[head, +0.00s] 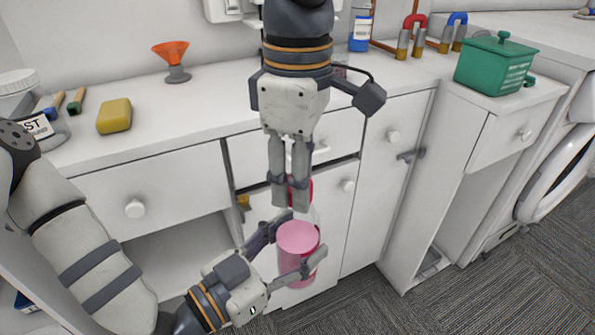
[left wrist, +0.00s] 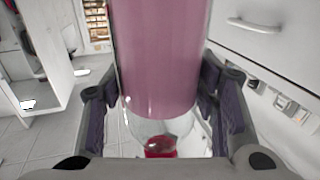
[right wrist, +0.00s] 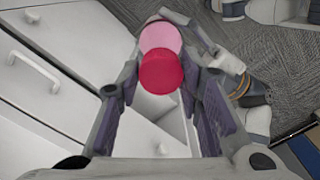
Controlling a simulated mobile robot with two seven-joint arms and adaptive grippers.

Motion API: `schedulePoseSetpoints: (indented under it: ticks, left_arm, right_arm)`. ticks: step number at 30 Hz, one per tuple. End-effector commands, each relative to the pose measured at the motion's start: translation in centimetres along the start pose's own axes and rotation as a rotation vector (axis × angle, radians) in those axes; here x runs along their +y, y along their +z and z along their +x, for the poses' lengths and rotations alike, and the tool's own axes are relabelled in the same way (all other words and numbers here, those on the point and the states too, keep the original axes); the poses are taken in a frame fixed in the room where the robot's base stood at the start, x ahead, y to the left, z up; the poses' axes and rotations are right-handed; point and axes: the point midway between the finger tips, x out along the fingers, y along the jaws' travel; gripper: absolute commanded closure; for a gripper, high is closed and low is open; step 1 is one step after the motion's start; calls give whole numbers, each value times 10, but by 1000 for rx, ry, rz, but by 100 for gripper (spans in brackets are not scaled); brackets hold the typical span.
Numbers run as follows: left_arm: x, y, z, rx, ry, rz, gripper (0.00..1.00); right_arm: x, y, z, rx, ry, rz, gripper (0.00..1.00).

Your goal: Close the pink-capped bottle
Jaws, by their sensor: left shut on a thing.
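The bottle (head: 297,262) has a pink body, a clear upper part and a red-pink cap (right wrist: 160,73). My left gripper (head: 283,248) is shut around the pink body, which also fills the middle of the left wrist view (left wrist: 160,60). The bottle is held in the air in front of the cabinet. My right gripper (head: 290,205) points down above the bottle. Its fingers are apart in the right wrist view, with the cap between and just beyond them. In the head view the fingers hide most of the cap. I cannot tell whether the cap is fully seated.
Cabinet doors and drawers with knobs stand just behind the bottle. The carpet floor (head: 470,300) at lower right is clear.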

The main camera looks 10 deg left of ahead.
Motion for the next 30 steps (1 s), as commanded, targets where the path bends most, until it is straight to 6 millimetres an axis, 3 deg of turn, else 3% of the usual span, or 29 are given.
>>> schedulePoseSetpoints:
  ticks: [1, 3, 11, 12, 15, 25, 30]
  left_arm:
    - [0, -1, 0, 4, 0, 0, 100]
    - [0, -1, 0, 4, 0, 0, 100]
    - [0, -1, 0, 3, 0, 0, 100]
    - [0, -1, 0, 3, -1, 0, 100]
    - [0, -1, 0, 3, 0, 1, 100]
    - [0, -1, 0, 4, 0, 0, 100]
    - [0, -1, 0, 4, 0, 1, 100]
  right_arm:
    - [0, 0, 0, 0, 0, -1, 90]
    - [0, 0, 0, 0, 0, -1, 100]
    - [-1, 0, 0, 0, -1, 4, 100]
    - [-1, 0, 0, 0, -1, 4, 61]
    - [-1, 0, 0, 0, -1, 4, 44]
    - [0, 0, -4, 1, 1, 4, 44]
    - [0, -1, -35, 4, 4, 5, 44]
